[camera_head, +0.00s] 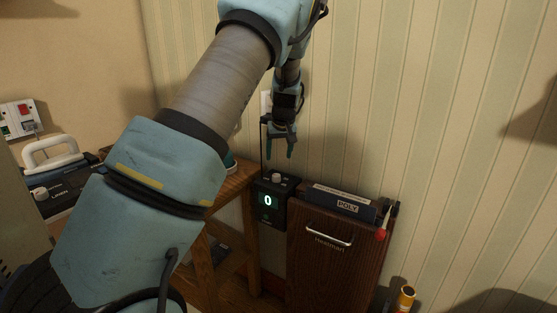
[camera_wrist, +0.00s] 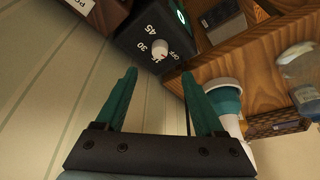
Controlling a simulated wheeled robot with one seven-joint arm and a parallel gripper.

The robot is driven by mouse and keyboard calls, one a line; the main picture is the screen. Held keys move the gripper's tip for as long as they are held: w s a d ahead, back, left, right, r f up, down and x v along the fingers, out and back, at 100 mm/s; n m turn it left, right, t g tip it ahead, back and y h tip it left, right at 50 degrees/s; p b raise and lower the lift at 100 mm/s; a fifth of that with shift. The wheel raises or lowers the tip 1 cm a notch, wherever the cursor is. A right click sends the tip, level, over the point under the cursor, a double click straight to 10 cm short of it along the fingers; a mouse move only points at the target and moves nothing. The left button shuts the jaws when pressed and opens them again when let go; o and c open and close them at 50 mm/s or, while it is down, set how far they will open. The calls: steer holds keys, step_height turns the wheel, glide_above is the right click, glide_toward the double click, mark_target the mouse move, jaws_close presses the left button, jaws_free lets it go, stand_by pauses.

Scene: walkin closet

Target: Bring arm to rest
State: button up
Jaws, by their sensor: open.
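My gripper (camera_head: 281,150) points down near the striped wall, above a black timer box (camera_head: 271,204) with a knob on top and a lit "0" on its front. In the wrist view my gripper (camera_wrist: 160,95) has its two teal fingers spread with nothing between them. The timer box's knob (camera_wrist: 159,49), with marks 30, 45 and OFF, shows beyond the fingertips, apart from them. My arm crosses the head view and hides part of the table.
A dark wooden cabinet (camera_head: 325,262) with a silver handle stands right of the timer. A wooden table (camera_head: 232,187) is at its left; the wrist view shows a teal-and-white cup (camera_wrist: 224,97) there. An iron (camera_head: 52,153) is at far left. A yellow-orange cylinder (camera_head: 405,297) stands at lower right.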

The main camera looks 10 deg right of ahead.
steer(key=s+a+r+g, duration=0.1)
steer(key=s+a, duration=0.4)
steer(key=a, duration=0.4)
steer(key=s+a+r+g, duration=0.1)
steer(key=s+a+r, duration=0.1)
steer(key=s+a, duration=1)
steer(key=s, duration=0.3)
steer(key=s+a, duration=0.6)
steer(key=s, duration=0.2)
steer(key=shift+s+m+g, duration=0.3)
steer(key=shift+m+g, duration=0.1)
